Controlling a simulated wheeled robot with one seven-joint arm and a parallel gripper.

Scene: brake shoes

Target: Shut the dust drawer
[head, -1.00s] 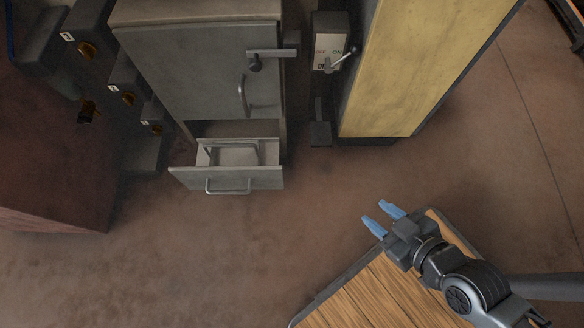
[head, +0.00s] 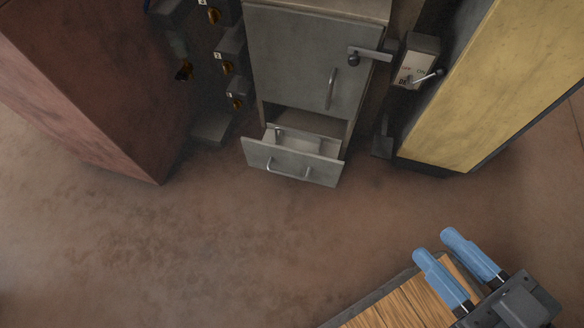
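The dust drawer (head: 300,169) is a grey metal drawer with a bar handle (head: 288,170) on its front. It is pulled out at the bottom of a grey cabinet (head: 305,60), with its inside showing from above. My gripper (head: 448,246) is at the lower right, with two blue fingers apart and nothing between them. It is well away from the drawer, over or near a wooden-topped surface.
The wooden top (head: 400,305) with a dark edge is at the bottom. A yellow panel (head: 480,85) and a switch box (head: 416,62) stand right of the cabinet. A reddish-brown block (head: 90,80) and numbered dark fittings (head: 230,50) are left. The brown floor (head: 200,240) before the drawer is clear.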

